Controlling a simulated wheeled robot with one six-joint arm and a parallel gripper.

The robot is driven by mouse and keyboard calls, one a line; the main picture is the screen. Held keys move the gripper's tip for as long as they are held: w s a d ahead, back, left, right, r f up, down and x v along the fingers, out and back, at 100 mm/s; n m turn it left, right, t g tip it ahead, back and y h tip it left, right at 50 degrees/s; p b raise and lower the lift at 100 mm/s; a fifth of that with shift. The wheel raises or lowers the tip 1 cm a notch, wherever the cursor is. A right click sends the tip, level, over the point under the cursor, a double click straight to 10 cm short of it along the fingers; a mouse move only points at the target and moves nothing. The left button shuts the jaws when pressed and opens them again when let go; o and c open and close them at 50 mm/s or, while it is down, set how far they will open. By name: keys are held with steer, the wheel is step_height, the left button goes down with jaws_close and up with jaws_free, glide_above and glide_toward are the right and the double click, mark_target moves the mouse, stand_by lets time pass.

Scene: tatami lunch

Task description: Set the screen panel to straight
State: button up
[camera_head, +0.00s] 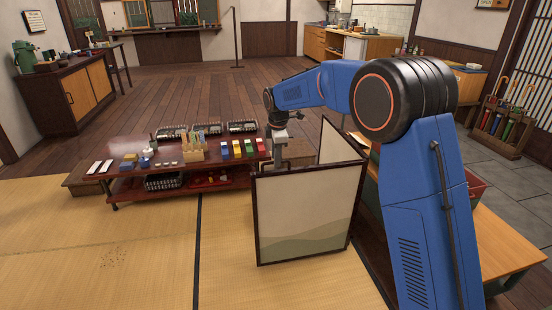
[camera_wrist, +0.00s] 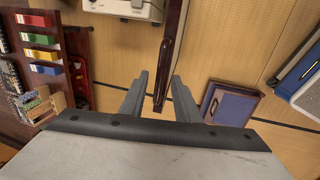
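The folding screen stands on the tatami in the head view, with dark brown frames. Its front panel (camera_head: 305,215) is cream with a green hill painted low down. Its other panel (camera_head: 337,146) runs back from the front panel's right edge, so the two stand at a sharp angle. My gripper (camera_head: 282,165) is at the front panel's top edge, left of its middle; its tips are partly hidden there. In the wrist view my gripper (camera_wrist: 160,98) is open, with a finger on each side of a dark panel frame (camera_wrist: 170,50) and gaps visible on both sides.
A low red-brown table (camera_head: 130,183) with blocks and trays stands left of the screen. A wooden bench (camera_head: 500,245) stands to the right. Open tatami (camera_head: 100,265) lies at the front left. The wrist view shows a blue box (camera_wrist: 230,106) right of the fingers.

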steer(key=shift+f, duration=0.3)
jaws_close()
